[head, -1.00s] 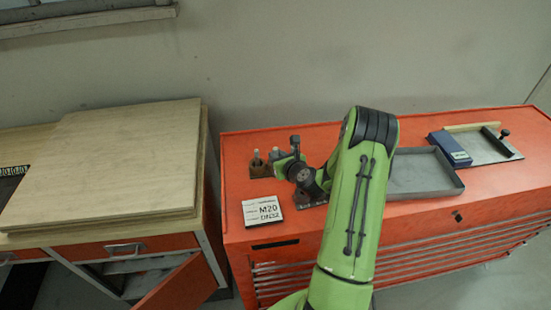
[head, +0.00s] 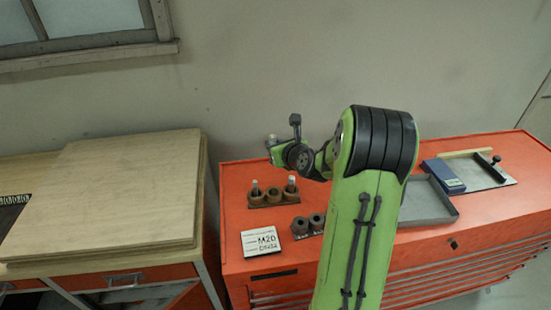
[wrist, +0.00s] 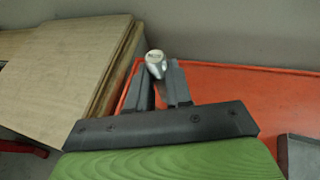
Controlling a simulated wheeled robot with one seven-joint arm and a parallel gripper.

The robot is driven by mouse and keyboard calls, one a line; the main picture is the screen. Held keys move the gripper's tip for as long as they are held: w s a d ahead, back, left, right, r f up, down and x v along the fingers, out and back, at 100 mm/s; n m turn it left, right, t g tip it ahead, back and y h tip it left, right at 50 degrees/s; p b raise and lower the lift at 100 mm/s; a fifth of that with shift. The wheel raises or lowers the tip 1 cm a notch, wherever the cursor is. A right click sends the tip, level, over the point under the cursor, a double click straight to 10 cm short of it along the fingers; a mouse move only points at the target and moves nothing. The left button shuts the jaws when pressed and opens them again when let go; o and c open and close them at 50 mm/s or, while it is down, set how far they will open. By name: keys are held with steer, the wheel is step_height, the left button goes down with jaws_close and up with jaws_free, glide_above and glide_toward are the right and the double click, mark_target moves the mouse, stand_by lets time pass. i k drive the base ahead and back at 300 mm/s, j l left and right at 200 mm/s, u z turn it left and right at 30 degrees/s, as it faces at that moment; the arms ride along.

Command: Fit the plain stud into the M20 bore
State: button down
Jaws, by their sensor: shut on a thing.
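My gripper (head: 272,147) is raised above the orange cabinet top, near the wall. It is shut on a silver stud (wrist: 155,62), whose rounded top shows between the fingers in the wrist view. In the head view a pale tip of the stud (head: 271,138) shows at the gripper; its lower end cannot be made out. Below stands a brown rack (head: 264,204) of round holders; pale studs stand in its left and right holders, and the middle one looks empty. A dark block with two round bores (head: 300,225) sits in front, partly hidden by my arm.
A white card (head: 261,242) reading M20 and DN32 lies left of the bore block. A grey tray (head: 428,203), a blue box (head: 444,175) and a metal plate (head: 485,178) are to the right. A wooden bench (head: 105,195) stands left, across a gap.

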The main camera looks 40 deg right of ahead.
mark_target(315, 225)
steer(key=z, duration=1.35)
